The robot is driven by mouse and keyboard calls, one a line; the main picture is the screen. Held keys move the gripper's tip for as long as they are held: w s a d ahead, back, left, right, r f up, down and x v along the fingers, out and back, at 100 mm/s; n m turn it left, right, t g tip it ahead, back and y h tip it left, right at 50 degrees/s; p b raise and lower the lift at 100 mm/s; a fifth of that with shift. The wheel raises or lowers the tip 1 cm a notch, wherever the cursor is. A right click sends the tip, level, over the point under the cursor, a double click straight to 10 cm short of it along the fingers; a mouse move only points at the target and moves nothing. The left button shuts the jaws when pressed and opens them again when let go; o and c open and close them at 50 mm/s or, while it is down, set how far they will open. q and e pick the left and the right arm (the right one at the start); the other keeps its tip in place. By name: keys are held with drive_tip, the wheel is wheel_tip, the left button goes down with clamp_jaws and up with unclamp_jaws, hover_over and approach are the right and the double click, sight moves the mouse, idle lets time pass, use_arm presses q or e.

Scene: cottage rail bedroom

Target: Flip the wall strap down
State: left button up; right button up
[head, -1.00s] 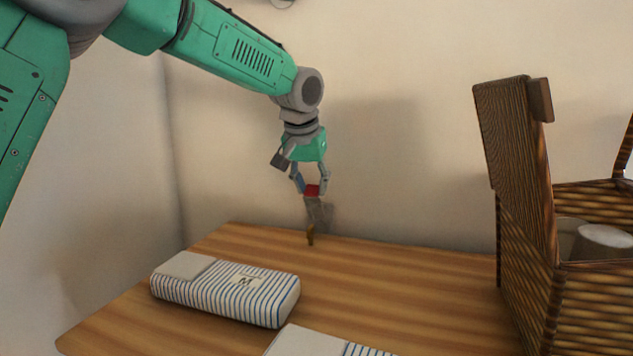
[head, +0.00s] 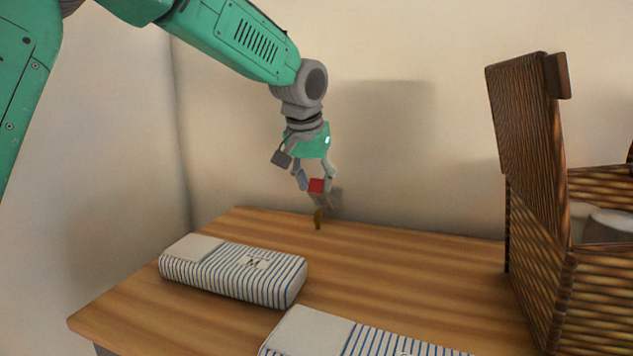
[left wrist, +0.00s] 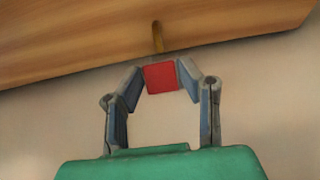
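My left gripper (head: 315,184) hangs close to the wall, above the back edge of the wooden table. Its two fingertips meet the sides of a small red square piece (head: 316,186), which also shows between the fingertips in the left wrist view (left wrist: 160,77). A small brown upright piece (head: 318,218) stands below the gripper at the table's back edge. In the left wrist view this brown piece (left wrist: 157,37) lies just beyond the red one. I cannot tell whether they are joined, or which belongs to the wall strap. My right gripper is out of view.
The wooden table (head: 400,262) has clear room in its middle. A striped case marked M (head: 235,270) lies at left, and a second striped case (head: 320,335) at the front. A tall wicker basket (head: 535,250) with its lid raised stands at right.

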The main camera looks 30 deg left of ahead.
use_arm(q)
drive_tip(key=shift+o, duration=0.7)
drive_tip(key=shift+r, duration=0.25)
drive_tip(key=v, duration=1.1)
drive_tip(key=shift+s, duration=0.2)
drive_tip(key=shift+r, duration=0.15)
